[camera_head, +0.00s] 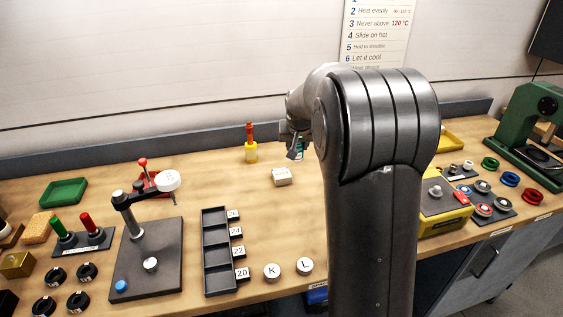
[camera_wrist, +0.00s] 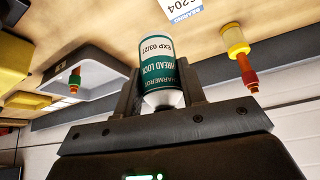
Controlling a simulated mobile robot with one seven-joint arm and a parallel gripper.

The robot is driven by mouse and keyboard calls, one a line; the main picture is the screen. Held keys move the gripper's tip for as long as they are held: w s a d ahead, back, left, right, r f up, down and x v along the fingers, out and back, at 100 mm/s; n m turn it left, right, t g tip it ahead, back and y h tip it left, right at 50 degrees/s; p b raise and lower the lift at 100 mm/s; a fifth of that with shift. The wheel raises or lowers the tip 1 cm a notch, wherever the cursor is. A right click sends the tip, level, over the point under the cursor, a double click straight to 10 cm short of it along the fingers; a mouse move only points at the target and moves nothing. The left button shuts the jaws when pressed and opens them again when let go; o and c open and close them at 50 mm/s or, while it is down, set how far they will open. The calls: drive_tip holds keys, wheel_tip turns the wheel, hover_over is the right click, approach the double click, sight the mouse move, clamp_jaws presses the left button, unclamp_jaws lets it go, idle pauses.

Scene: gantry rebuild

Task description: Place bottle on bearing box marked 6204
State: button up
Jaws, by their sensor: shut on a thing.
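The bottle (camera_wrist: 158,72) is white with a green band reading THREAD LOCK and EXP 03/27. My gripper (camera_wrist: 157,95) is shut on it, one finger on each side, in the wrist view. In the head view my gripper (camera_head: 296,146) is small and partly hidden by my own arm; only a bit of green from the bottle (camera_head: 300,142) shows. The white bearing box (camera_head: 282,177) lies on the bench in front of my gripper, to its lower left. In the wrist view a box label (camera_wrist: 182,9) at the top edge reads 204, its first digit cut off.
A yellow bottle with a red top (camera_head: 250,145) stands left of my gripper, near the bench's back edge. A black compartment rack (camera_head: 217,250) and white discs K (camera_head: 272,271) and L (camera_head: 305,266) lie nearer the front. Bench around the box is clear.

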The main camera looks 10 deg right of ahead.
drive_tip(key=shift+w+a+f, duration=0.5)
drive_tip(key=shift+a+f, duration=0.2)
drive_tip(key=shift+f, duration=0.45)
drive_tip(key=shift+w+a+f, duration=0.5)
drive_tip(key=shift+a+f, duration=0.15)
drive_tip(key=shift+f, duration=0.5)
drive_tip(key=shift+w+a+f, duration=0.5)
drive_tip(key=shift+a+f, duration=0.2)
drive_tip(key=shift+f, duration=0.45)
drive_tip(key=shift+f, duration=0.1)
drive_tip(key=o, duration=1)
drive_tip(key=shift+f, duration=0.1)
